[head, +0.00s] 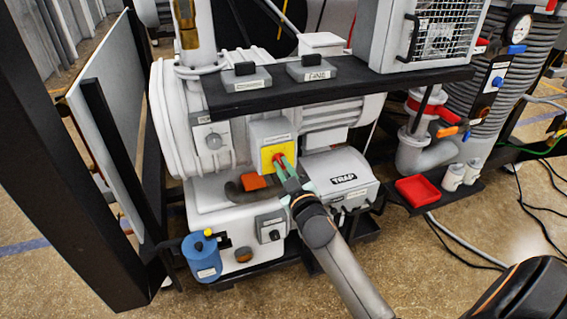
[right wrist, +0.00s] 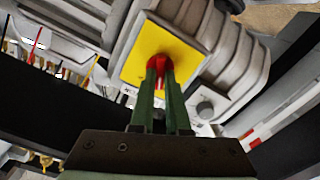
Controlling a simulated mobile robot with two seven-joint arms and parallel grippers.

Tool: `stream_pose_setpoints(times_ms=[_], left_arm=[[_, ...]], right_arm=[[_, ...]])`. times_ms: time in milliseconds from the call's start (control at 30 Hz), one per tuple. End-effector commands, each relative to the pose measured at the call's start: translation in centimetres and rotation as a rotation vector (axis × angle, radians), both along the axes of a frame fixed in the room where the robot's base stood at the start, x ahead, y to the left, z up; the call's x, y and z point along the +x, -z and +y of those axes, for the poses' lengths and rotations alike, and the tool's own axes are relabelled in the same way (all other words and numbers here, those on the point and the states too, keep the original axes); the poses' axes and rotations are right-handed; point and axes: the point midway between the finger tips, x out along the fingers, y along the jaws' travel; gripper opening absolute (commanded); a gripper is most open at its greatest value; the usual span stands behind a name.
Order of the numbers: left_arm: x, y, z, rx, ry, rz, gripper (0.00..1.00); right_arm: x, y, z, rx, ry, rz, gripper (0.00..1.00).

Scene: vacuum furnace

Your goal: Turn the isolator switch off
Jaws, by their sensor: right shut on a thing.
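The isolator switch is a red knob (head: 279,159) on a yellow plate (head: 268,153), on the front of a grey box on the pump. In the right wrist view the red knob (right wrist: 160,63) sits in the middle of the yellow plate (right wrist: 140,52). My right gripper (head: 282,164) reaches up from below, and its green fingers are shut on the red knob. In the right wrist view the fingertips (right wrist: 160,68) hide part of the knob, so its exact angle is hard to tell. My left gripper is not in view.
A black shelf (head: 340,91) with two small switch boxes juts out above the switch. A grey cylinder marked TRAP (head: 345,180) lies right of my gripper. Cables lie on the floor at right.

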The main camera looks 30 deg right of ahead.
Motion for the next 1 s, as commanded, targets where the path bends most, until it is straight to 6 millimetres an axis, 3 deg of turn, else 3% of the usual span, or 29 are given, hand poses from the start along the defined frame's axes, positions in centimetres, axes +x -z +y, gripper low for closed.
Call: stream_pose_setpoints(times_ms=[767,800,1000], left_arm=[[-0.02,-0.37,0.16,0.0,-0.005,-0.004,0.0],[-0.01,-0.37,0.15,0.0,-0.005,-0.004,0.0],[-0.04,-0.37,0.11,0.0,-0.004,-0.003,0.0]], right_arm=[[0.04,-0.08,0.03,-0.105,0.0,0.022,0.0],[0.04,-0.08,0.03,-0.105,0.0,0.022,0.17],[0.04,-0.06,0.03,-0.103,0.0,0.022,0.4]])
